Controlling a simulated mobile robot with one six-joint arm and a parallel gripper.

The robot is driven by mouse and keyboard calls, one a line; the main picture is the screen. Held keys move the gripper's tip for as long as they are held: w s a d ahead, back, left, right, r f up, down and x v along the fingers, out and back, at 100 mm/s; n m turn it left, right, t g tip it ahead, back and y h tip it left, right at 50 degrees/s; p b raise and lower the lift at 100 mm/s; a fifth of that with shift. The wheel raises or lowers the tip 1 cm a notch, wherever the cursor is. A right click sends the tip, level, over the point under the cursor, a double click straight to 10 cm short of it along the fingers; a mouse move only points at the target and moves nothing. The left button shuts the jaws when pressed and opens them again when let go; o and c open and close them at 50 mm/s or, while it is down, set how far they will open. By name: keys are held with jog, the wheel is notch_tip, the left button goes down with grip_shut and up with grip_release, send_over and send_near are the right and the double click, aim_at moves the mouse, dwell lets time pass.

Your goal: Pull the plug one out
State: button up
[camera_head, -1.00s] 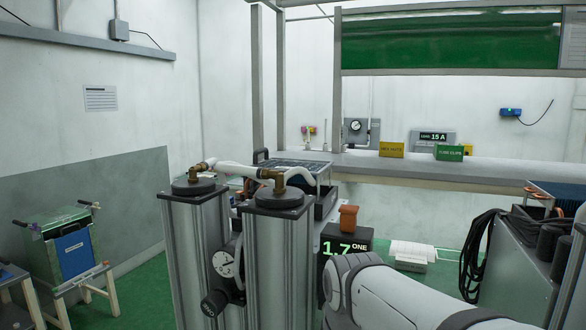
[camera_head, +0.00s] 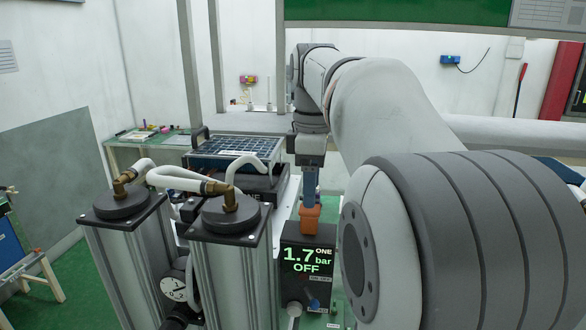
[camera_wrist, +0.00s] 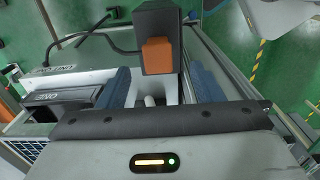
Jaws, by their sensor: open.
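The orange plug one (camera_head: 310,217) sits upright on top of the black box (camera_head: 306,262), whose display reads "ONE", "1.7 bar" and "OFF". My gripper (camera_head: 310,192) points down just above the plug, its blue fingers overlapping the plug's top edge in the head view. In the wrist view my gripper (camera_wrist: 161,84) is open, with one blue finger on each side and a wide gap between. The orange plug (camera_wrist: 157,55) shows between the finger lines, near the tips. I cannot tell whether the fingers reach down around it. Nothing is held.
Two grey columns (camera_head: 232,270) with black caps, brass fittings and a white hose (camera_head: 180,180) stand close to the left of the box. A dark gridded unit (camera_head: 235,150) lies behind them. A gauge (camera_head: 174,288) is between the columns.

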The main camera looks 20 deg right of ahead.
aim_at(309, 216)
jog(key=shift+w+f, duration=0.25)
jog(key=shift+w, duration=0.05)
jog(key=shift+s+f+p, duration=0.1)
jog(key=shift+f+p, duration=0.2)
jog(key=shift+f, duration=3.3)
jog(key=shift+c, duration=0.3)
jog(key=c, duration=1.1)
jog(key=shift+r+p, duration=1.2)
jog(key=shift+r, duration=0.25)
jog(key=o, duration=1.2)
jog(key=shift+c, duration=0.2)
